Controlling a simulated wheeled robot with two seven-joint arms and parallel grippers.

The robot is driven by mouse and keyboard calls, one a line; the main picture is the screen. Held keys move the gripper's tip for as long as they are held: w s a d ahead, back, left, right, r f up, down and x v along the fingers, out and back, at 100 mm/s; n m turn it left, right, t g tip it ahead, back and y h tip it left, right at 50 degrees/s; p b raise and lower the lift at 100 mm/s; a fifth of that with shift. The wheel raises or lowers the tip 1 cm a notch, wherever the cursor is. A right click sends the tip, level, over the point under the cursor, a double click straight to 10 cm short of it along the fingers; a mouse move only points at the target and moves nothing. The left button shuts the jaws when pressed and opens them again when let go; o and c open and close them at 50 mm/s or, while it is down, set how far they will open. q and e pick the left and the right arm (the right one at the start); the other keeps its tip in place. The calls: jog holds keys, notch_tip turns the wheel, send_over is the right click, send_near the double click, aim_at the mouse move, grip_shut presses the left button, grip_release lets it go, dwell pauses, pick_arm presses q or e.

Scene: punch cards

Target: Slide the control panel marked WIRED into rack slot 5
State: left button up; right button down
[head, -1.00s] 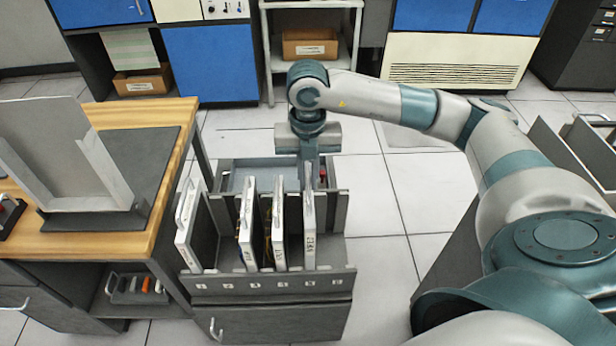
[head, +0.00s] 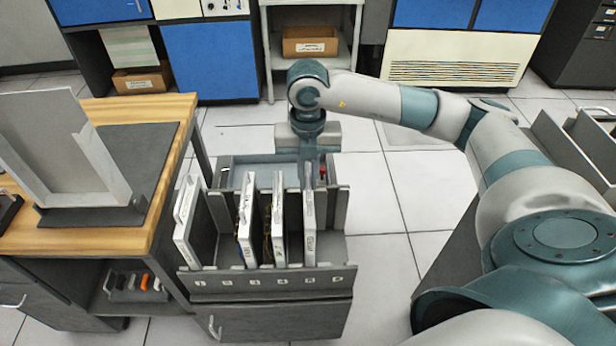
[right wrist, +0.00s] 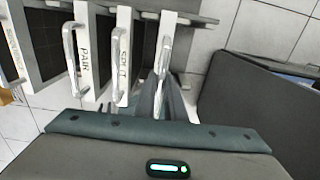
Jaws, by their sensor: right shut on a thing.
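The rack (head: 250,290) has a row of small number marks along its front. My right gripper (head: 309,168) is shut on the handle of a white-edged panel (head: 309,240). This panel stands upright in the rack, in line with mark 5; I cannot tell whether it is fully seated. Its lettering is too small to read in the head view. In the right wrist view my right gripper (right wrist: 162,88) is at the handle of the held panel (right wrist: 168,25), and its label is hidden. My left gripper is not in view.
Other panels stand left of the held one: the nearest (head: 278,235), another (head: 246,235), and one at the far left (head: 186,225). A wooden table (head: 100,245) with a grey stand (head: 70,150) is at left. Position 6 looks empty.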

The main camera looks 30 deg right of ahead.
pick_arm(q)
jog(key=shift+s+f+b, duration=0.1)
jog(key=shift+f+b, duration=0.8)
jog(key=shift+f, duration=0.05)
pick_arm(e)
jog(key=shift+f, duration=1.1)
jog(key=c, duration=1.7)
grip_release()
jog(key=shift+c, duration=0.2)
jog(key=shift+f, duration=0.1)
jog(key=shift+r, duration=0.5)
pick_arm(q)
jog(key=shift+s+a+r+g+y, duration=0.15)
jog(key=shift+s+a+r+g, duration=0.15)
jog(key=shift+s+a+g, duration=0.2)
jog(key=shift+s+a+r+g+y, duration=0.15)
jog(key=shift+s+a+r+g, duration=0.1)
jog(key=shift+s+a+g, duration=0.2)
pick_arm(e)
notch_tip(320, 180, up, 17)
jog(key=shift+f, duration=0.15)
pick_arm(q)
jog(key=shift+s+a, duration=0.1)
